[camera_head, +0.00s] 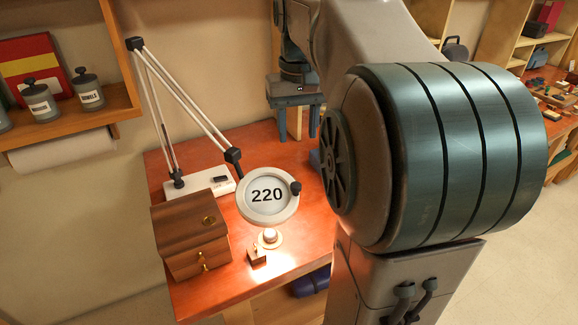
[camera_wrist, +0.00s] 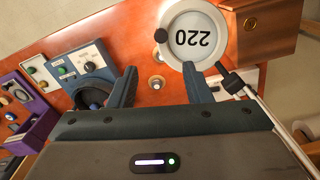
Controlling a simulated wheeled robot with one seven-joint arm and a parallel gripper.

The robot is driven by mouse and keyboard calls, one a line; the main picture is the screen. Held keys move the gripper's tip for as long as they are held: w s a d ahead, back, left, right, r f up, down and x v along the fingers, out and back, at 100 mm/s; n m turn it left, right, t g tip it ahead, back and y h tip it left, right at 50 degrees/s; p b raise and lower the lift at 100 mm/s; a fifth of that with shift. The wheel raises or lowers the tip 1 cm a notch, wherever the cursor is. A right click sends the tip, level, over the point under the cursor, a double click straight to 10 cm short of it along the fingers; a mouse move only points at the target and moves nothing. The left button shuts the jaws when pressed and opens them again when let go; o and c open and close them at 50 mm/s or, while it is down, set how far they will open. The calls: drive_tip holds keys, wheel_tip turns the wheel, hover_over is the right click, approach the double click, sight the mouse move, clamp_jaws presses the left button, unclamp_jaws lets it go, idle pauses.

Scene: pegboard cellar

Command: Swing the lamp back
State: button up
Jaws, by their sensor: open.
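The lamp (camera_head: 250,207) is a white ring head on a thin two-rod arm with dark joints. Its round lens reads "220". A dark knob (camera_head: 295,188) sits on the head's right rim. The lamp's white base (camera_head: 205,183) stands at the back of the red-brown bench. In the wrist view the lamp head (camera_wrist: 173,55) is upside down at the top, with the knob (camera_wrist: 161,35) on its left rim. My gripper (camera_head: 298,135) is behind and right of the head, pointing down, fingers apart. In the wrist view my gripper (camera_wrist: 159,82) is open and empty, apart from the knob.
A wooden box (camera_head: 190,233) stands left of the lamp head. A small round piece (camera_head: 270,239) and a small brown block (camera_head: 256,256) are on the bench below the head. My arm hides the bench's right side.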

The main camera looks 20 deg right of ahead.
sight(296, 185)
wheel_tip(296, 185, down, 14)
drive_tip(key=shift+a+r+p, duration=0.1)
drive_tip(key=shift+r+p, duration=0.15)
drive_tip(key=shift+p, duration=0.1)
